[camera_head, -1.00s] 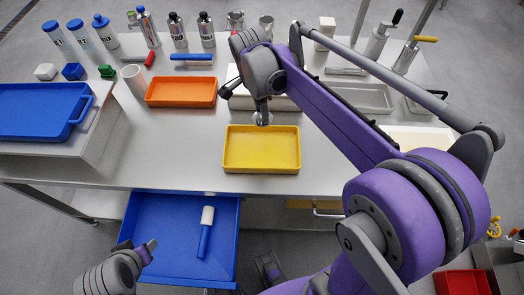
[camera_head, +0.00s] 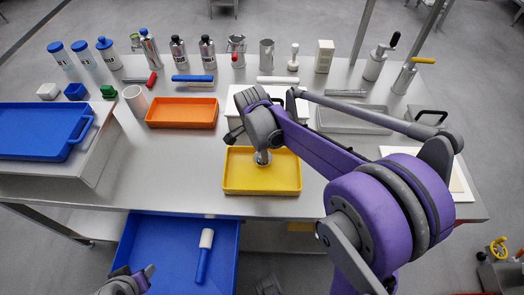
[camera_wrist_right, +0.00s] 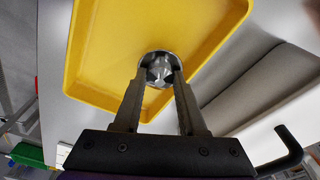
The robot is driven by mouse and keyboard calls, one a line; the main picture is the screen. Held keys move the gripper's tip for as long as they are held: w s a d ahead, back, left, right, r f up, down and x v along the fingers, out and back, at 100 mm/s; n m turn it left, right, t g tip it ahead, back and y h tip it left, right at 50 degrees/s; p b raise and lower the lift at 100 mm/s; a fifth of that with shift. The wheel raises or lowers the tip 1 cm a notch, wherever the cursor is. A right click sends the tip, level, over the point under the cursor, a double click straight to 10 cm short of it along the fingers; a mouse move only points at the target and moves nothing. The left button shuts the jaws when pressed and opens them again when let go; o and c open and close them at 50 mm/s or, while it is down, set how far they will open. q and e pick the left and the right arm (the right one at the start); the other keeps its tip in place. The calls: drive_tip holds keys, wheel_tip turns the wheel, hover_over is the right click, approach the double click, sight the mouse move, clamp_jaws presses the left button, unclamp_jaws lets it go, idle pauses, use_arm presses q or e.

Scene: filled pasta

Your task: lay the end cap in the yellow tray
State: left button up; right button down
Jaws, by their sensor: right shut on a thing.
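The yellow tray (camera_head: 236,188) lies on the grey table in front of me, and it fills much of the right wrist view (camera_wrist_right: 95,45). My right gripper (camera_head: 262,150) is over the tray, pointing down. It is shut on the end cap (camera_head: 263,158), a round, shiny metal piece. In the right wrist view the end cap (camera_wrist_right: 159,66) sits between the two fingertips, over the tray's floor. I cannot tell whether it touches the floor. My left gripper (camera_head: 137,277) is low at the left, near the open blue drawer; its fingers look apart and empty.
An orange tray (camera_head: 181,113) lies behind and left of the yellow tray. A white box (camera_head: 300,105) stands behind it, and a grey metal tray (camera_head: 350,120) is to the right. The blue drawer (camera_head: 165,250) holds a white-and-blue tool (camera_head: 204,255). Bottles and tools line the back.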

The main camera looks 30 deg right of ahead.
sight(258, 159)
drive_tip(key=shift+f+b, duration=0.4)
drive_tip(key=shift+f, duration=0.2)
drive_tip(key=shift+c, duration=2.4)
unclamp_jaws()
drive_tip(key=shift+r, duration=0.1)
drive_tip(key=shift+r+p, duration=0.3)
wheel_tip(258, 159, up, 12)
drive_tip(key=a+p, duration=0.2)
drive_tip(key=s+a+f+n+t, duration=0.2)
drive_tip(key=s+f+n, duration=0.2)
drive_tip(key=s+n, duration=0.4)
drive_tip(key=s+a+f+n+t+y, duration=0.1)
drive_tip(key=s+a+f+n+t, duration=0.2)
drive_tip(key=s+n, duration=0.6)
drive_tip(key=shift+s+f+n, duration=0.15)
drive_tip(key=shift+f+n, duration=0.7)
drive_tip(key=shift+n, duration=0.15)
